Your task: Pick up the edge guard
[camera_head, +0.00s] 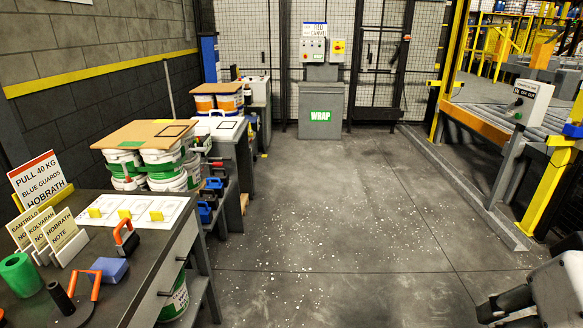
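No piece is labelled as the edge guard, and I cannot tell for sure which one it is. A sign (37,180) on the left bench reads "PULL 40 KG BLUE GUARDS HOBRATH". Blue pieces are in view: a blue block (110,269) on the bench, and small blue and dark pieces (206,212) on a low shelf beyond the bench. My gripper (500,308) is at the bottom right, partly cut off, over the floor and far from the bench. Nothing shows in it, and its finger opening is unclear.
Pails stand behind under a cardboard sheet (146,134). A conveyor (519,118) runs at right. The middle floor is clear, with pale scraps.

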